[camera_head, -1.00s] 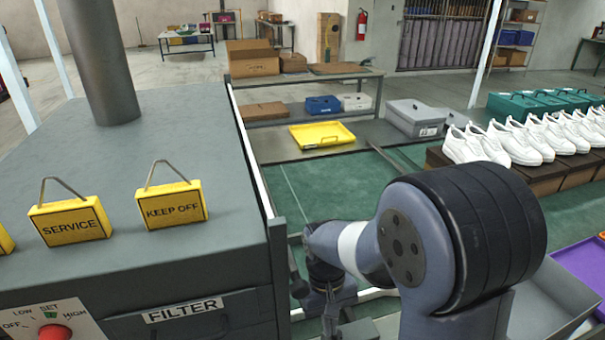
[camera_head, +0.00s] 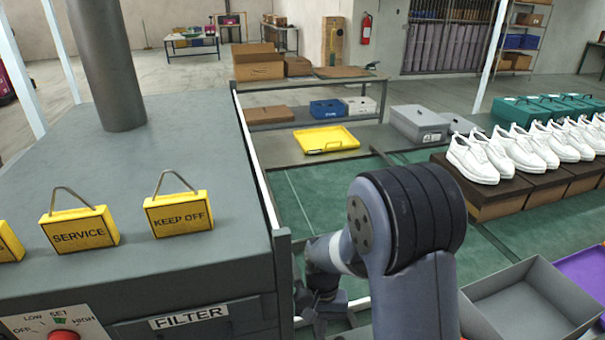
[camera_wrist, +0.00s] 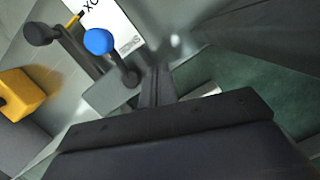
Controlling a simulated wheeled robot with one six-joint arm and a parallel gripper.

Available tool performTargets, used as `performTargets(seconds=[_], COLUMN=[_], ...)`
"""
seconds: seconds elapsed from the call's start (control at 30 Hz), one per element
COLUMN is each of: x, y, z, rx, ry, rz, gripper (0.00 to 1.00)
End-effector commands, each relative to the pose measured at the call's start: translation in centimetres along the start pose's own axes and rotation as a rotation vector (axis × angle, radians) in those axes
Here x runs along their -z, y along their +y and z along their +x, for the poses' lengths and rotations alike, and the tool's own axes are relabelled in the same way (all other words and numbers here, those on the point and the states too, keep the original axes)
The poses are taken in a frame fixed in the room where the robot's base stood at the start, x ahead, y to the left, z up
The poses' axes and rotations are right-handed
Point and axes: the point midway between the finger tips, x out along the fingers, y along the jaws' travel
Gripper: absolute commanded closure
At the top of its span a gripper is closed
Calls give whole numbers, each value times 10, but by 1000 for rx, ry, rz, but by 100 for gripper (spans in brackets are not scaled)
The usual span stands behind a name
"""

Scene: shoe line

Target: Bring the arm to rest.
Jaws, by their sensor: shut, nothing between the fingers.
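My arm is folded low in front of the grey machine's right side in the head view. Its wrist end hangs beside the machine's front right edge, and the fingers cannot be made out there. In the wrist view my gripper (camera_wrist: 158,72) shows as two dark fingers together, shut with nothing between them. A blue ball knob (camera_wrist: 99,41) and a black-knobbed lever (camera_wrist: 42,34) are close to the left of the fingertips. I cannot tell whether the fingers touch anything.
The grey machine (camera_head: 190,265) bears yellow signs, "SERVICE" (camera_head: 80,229) and "KEEP OFF" (camera_head: 178,214). An empty grey tray (camera_head: 535,300) is right of my arm. White shoes (camera_head: 480,158) stand on boxes at the right. A yellow tray (camera_head: 326,140) lies behind.

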Motion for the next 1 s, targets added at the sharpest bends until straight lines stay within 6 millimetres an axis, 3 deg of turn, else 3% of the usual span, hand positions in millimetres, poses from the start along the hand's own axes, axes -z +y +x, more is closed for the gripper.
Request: performTargets(seconds=[0.37, 0.77, 1.0], x=[-4, -39, -43], y=[0, 25, 23], z=[2, -16, -60], rx=[-19, -86, -93], ry=[-1, 4, 6], rz=[-78, -350, -380], gripper=[100, 100, 100])
